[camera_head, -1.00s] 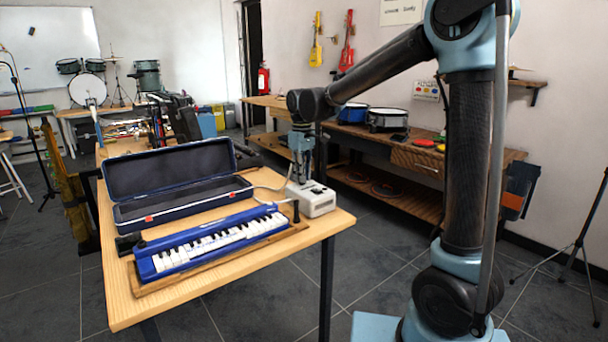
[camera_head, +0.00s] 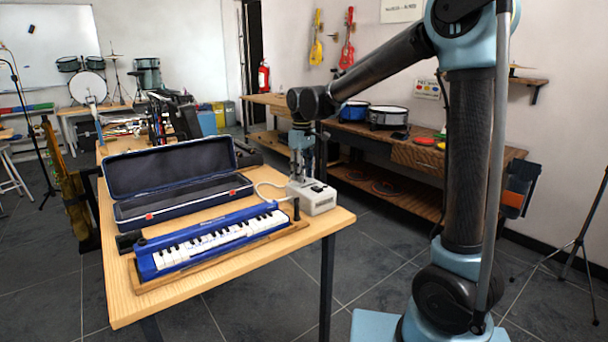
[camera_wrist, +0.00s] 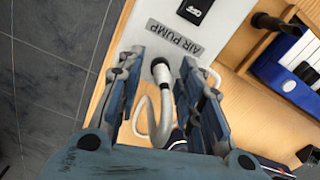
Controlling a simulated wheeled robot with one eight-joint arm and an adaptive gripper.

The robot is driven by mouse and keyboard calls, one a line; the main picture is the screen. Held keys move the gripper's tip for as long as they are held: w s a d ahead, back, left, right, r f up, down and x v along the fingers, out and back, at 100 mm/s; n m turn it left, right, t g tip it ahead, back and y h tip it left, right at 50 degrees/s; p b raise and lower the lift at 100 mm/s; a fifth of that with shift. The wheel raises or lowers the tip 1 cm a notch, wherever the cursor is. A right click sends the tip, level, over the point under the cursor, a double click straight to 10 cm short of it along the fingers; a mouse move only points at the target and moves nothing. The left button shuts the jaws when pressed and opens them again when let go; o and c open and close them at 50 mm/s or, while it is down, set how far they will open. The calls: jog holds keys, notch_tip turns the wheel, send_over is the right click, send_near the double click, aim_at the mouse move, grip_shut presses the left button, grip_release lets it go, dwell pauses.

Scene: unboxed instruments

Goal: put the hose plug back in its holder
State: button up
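My gripper is open, with a visible gap on each side of the plug. In the head view my gripper (camera_head: 301,172) points down at the back left of the air pump (camera_head: 318,200), and the plug is hidden there.
A blue keyboard (camera_head: 212,238) lies in front of the pump on the wooden table (camera_head: 130,305). A small dark post (camera_head: 296,209) stands at its right end. An open dark blue case (camera_head: 168,172) lies behind the keyboard. The table's right edge is close to the pump.

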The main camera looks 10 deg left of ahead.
notch_tip(320, 180, up, 11)
jog(key=s+d+m, duration=0.2)
jog(key=d+m, duration=0.1)
jog(key=d, duration=1.2)
jog(key=s+d+f+m+t, duration=0.1)
jog(key=s+d+f+m, duration=0.1)
jog(key=s+d+f, duration=0.35)
jog(key=s+d+f+m, duration=0.2)
jog(key=s+d, duration=0.1)
jog(key=d, duration=0.5)
jog(key=s+d+f+m+t, duration=0.1)
jog(key=s+d+f+m, duration=0.1)
jog(key=s+d+f, duration=0.35)
jog(key=s+d+f+m, duration=0.3)
jog(key=s+d+f, duration=0.4)
jog(key=f, duration=0.1)
jog(key=shift+s+f+m, duration=0.15)
jog(key=shift+f+m, duration=0.15)
jog(key=shift+f, duration=0.1)
